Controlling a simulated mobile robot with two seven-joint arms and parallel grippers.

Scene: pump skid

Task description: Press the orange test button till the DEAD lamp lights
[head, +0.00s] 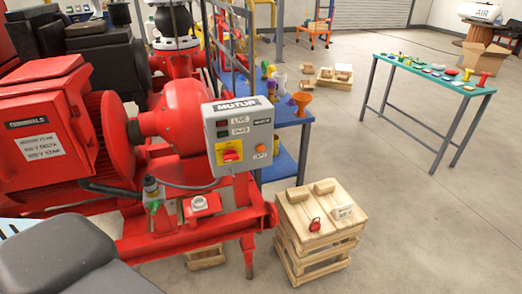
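The grey MOTOR control box (243,128) is mounted on the red pump skid. The orange test button (260,148) is at the lower right of its front face. Two small lamps sit at the upper left of the face: the LIVE lamp (221,123) above and the DEAD lamp (221,134) below. Both look dark, though they are small. A red rotary switch on a yellow plate (230,153) is below the lamps. Nothing touches the button. Neither of my grippers is in view.
A wooden crate (318,248) stands right of the skid, with a red padlock (315,225), a pale tag (342,212) and wooden blocks on top. A blue shelf (285,113) is behind the box. A green-topped table (432,73) is at the right.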

